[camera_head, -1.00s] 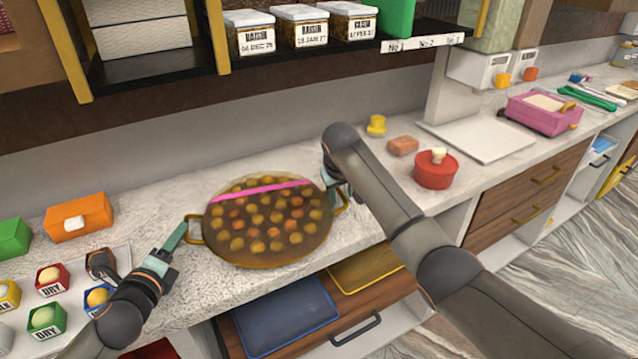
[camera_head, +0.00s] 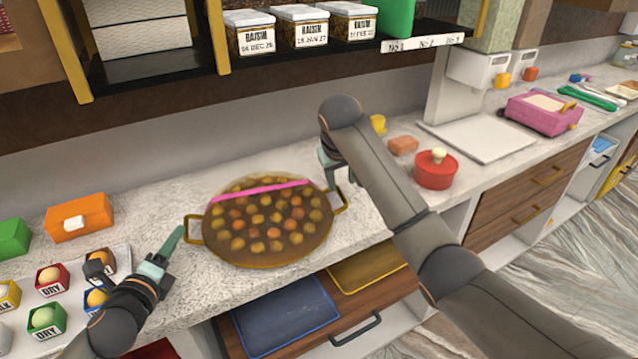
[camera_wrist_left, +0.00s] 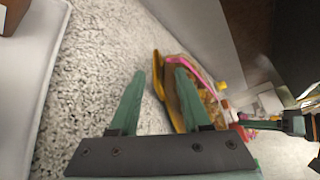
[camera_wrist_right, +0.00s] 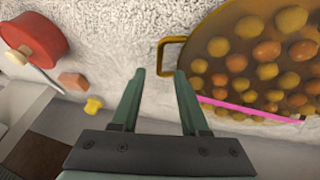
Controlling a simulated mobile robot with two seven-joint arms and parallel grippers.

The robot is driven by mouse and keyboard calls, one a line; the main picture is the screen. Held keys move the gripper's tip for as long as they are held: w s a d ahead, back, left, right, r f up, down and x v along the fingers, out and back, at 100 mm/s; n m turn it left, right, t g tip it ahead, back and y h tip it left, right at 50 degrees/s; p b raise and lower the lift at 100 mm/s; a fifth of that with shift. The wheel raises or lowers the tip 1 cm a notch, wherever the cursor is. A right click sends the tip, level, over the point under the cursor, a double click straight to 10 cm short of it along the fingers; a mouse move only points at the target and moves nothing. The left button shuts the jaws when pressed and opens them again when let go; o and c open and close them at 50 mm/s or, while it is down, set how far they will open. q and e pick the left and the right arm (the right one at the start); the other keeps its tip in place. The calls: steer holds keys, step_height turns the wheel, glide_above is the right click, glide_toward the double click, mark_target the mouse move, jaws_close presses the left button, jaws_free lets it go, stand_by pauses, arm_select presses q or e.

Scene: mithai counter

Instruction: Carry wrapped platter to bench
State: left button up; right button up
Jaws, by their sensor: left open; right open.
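The wrapped platter (camera_head: 262,240) is a round brass pan of orange and yellow sweets with a pink ribbon across its back part. It rests on the speckled counter with a handle on each side. My left gripper (camera_head: 166,248) is open just left of the left handle, apart from it in the head view. In the left wrist view the platter (camera_wrist_left: 200,95) shows edge-on by the right finger. My right gripper (camera_head: 333,174) is open above and behind the right handle, partly hidden by my arm. In the right wrist view the handle (camera_wrist_right: 168,55) lies just beyond the open fingers (camera_wrist_right: 158,78).
A red lidded pot (camera_head: 436,170), an orange block (camera_head: 403,145) and a yellow piece (camera_head: 378,124) stand to the right. Small colored boxes (camera_head: 46,320) and an orange box (camera_head: 79,218) are at left. A shelf with raisin jars (camera_head: 301,30) hangs above.

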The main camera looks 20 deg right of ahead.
steer(key=v, duration=0.5)
arm_select(q)
steer(key=o, duration=0.8)
steer(key=shift+s+a+r+p, duration=0.15)
steer(key=shift+s+r+p, duration=0.15)
steer(key=shift+s+p, duration=0.2)
steer(key=shift+s+a+r+p, duration=0.15)
steer(key=shift+s+r+p, duration=0.2)
steer(key=shift+s, duration=0.15)
steer(key=shift+r+p+v, duration=0.25)
steer(key=shift+p+v, duration=0.5)
steer(key=shift+v, duration=0.55)
steer(key=shift+r+p+v, duration=0.3)
steer(key=shift+p+v, duration=0.45)
steer(key=shift+v, duration=0.55)
arm_select(e)
steer(key=shift+r, duration=2.3)
arm_select(q)
steer(key=shift+w, duration=0.15)
